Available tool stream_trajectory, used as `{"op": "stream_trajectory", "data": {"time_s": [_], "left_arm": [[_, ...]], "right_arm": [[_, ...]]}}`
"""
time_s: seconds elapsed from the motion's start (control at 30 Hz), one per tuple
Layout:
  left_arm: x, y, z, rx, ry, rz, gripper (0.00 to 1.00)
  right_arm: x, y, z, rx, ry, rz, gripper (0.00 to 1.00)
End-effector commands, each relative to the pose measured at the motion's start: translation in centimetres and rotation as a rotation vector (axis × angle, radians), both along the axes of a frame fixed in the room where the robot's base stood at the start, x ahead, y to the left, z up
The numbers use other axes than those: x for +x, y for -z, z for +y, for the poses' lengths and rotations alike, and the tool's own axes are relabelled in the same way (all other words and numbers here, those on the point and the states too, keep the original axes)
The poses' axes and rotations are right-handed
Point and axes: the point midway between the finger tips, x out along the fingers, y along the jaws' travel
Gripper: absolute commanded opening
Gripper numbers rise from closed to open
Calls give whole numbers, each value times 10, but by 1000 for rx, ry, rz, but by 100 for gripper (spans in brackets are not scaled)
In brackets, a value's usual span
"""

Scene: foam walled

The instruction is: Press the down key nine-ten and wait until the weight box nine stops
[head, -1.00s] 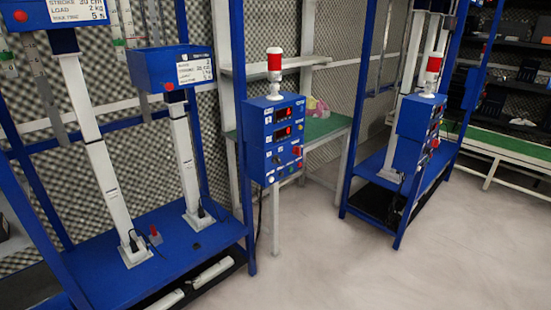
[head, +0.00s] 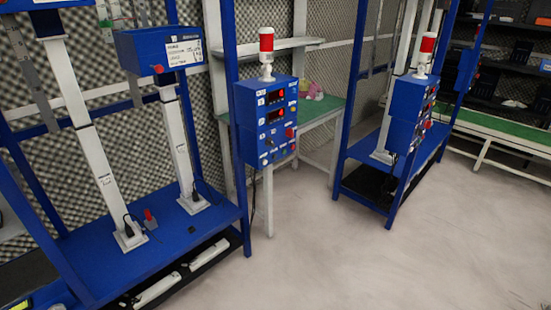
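A blue control box (head: 266,120) stands on a white post in the middle of the head view. It has two red displays, several small labelled keys and a red knob, but the labels are too small to read. A red and white lamp (head: 266,52) sits on top. To its left, a blue weight box (head: 158,48) with a white label and a red button rests on a white lifting column (head: 178,145) in a blue rack. Another column (head: 92,150) stands left of it. I cannot tell which box is number nine. Neither of my grippers is in view.
A second blue rack with a control box (head: 408,110) and lamp stands to the right. A green-topped bench (head: 325,108) is behind the middle. The blue rack's base (head: 165,240) fills the lower left. The grey floor (head: 380,260) is clear in front and to the right.

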Motion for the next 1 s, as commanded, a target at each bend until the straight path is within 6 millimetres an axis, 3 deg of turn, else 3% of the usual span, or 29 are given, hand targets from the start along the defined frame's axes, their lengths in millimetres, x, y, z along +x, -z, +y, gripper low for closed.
{"op": "stream_trajectory", "data": {"time_s": [0.1,0.27,1.0], "left_arm": [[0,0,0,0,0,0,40],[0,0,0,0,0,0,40],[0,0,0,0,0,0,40]], "right_arm": [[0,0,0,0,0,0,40],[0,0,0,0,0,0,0],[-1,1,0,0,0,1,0]]}}
